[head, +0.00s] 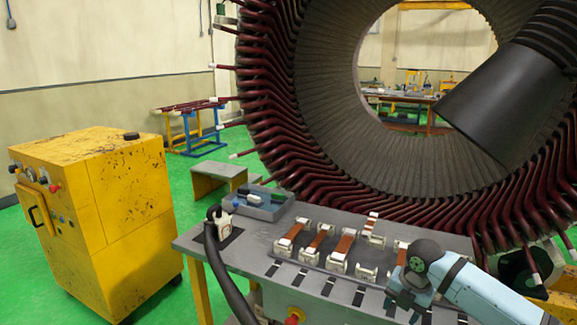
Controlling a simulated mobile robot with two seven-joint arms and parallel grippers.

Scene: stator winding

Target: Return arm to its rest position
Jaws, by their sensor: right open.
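My right arm comes in from the lower right, light blue with a dark grey wrist joint. Its gripper (408,287) is low over the right front part of the grey workbench (262,240), beside the row of parts; it is open, and its fingers are partly hidden by the wrist. I see nothing held in it. My left arm and gripper are not in view.
White-ended brown coil pieces (318,240) stand in a row on the bench. A grey bin (258,203) and a black hose (228,275) are at its left. The large stator (300,130) rises behind. A yellow cabinet (100,210) stands left.

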